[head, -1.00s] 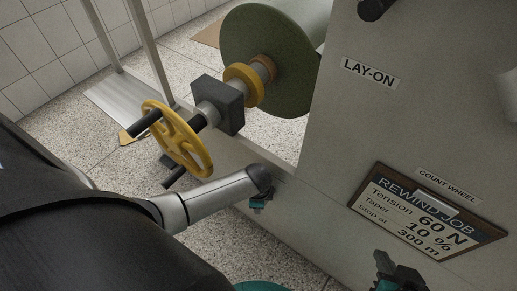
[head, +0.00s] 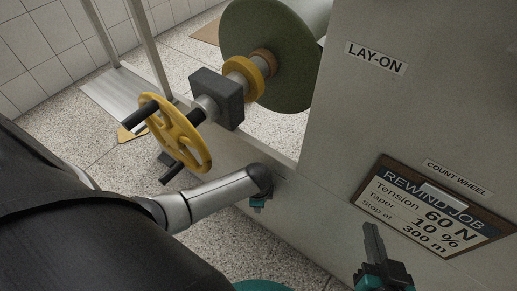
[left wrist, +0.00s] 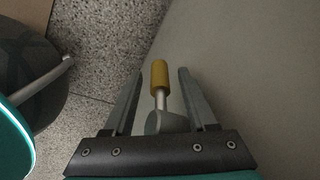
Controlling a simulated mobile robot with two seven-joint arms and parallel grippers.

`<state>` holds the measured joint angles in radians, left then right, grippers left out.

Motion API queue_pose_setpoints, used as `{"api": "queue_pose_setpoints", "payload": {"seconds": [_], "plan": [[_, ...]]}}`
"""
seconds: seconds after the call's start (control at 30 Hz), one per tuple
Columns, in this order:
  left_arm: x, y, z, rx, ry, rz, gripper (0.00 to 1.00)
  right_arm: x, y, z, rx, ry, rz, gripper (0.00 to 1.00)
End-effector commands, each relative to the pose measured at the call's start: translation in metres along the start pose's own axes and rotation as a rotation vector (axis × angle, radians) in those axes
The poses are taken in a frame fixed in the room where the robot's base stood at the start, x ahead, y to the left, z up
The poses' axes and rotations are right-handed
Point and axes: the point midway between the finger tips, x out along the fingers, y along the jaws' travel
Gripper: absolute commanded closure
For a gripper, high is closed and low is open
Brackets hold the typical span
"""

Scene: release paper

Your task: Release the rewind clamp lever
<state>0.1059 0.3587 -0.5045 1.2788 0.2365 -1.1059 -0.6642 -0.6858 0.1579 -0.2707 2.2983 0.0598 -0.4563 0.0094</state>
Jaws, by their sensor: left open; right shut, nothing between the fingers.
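In the left wrist view, a lever with a yellow grip (left wrist: 159,76) and a short grey shank stands between the two fingers of my left gripper (left wrist: 160,70). The fingers are open, one on each side, with a visible gap to the grip. The shank meets a rounded grey hub (left wrist: 166,122) close to the gripper's palm. I cannot make out this lever in the head view; my left arm covers much of the lower left there.
A yellow handwheel (head: 181,138) with dark handles sits on a shaft beside a dark block (head: 217,98) and a green roll (head: 270,60). The grey machine panel (head: 400,110) carries a LAY-ON label and a REWIND JOB board (head: 431,207). Speckled floor (head: 90,140) lies open at left.

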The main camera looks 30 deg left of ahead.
Motion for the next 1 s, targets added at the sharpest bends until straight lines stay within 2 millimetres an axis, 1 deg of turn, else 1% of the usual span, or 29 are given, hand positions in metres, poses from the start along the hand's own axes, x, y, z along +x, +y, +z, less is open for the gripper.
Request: {"api": "queue_pose_setpoints", "payload": {"seconds": [0.13, 0.17, 0.6, 0.67, 1.0], "plan": [[-0.0001, -0.0001, -0.0002, 0.0, 0.0, 0.0, 0.43, -0.0001, 0.0, 0.0002, 0.0, -0.001, 0.0, 1.0], [-0.0001, 0.0, -0.0002, 0.0, 0.0, 0.0, 0.45, -0.0001, 0.0, 0.0002, 0.0, -0.001, 0.0, 1.0], [0.0002, 0.0018, -0.0011, 0.001, 0.002, 0.003, 0.95, 0.0, 0.0001, 0.0002, -0.001, -0.002, 0.0, 1.0], [0.0002, 0.0022, -0.0014, 0.002, 0.002, 0.004, 1.0, 0.0, 0.0001, 0.0003, -0.001, -0.002, 0.0, 1.0], [0.0004, 0.004, -0.0034, 0.004, 0.006, 0.006, 1.0, 0.0001, 0.0, 0.0004, -0.001, -0.002, 0.0, 1.0]]}}
